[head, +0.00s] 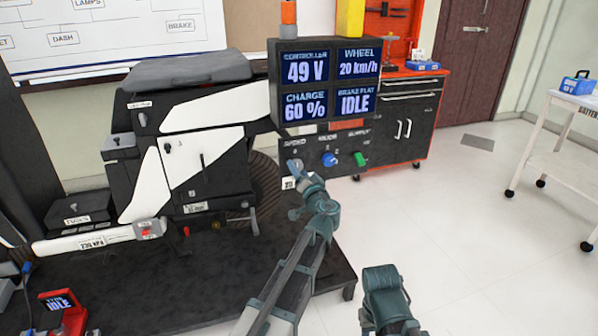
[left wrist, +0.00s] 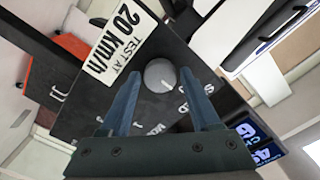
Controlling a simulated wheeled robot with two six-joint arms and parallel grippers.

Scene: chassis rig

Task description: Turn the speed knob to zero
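The speed knob (head: 294,165) is a round grey knob under the SPEED label on the dark control panel, at the left of its row. In the left wrist view the knob (left wrist: 160,75) has a pale pointer line towards its lower right. My left gripper (head: 301,191) is in front of the panel at the knob. In the left wrist view its two fingers (left wrist: 160,80) are apart, one on each side of the knob, with gaps showing. I cannot tell how deep they reach around it. The wheel display (head: 358,63) reads 20 km/h.
A blue knob (head: 329,159) and a green knob (head: 360,159) sit close to the right on the same panel. A "TEST AT 20 km/h" label (left wrist: 119,42) is beside the speed knob. The black-and-white chassis (head: 190,150) stands left.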

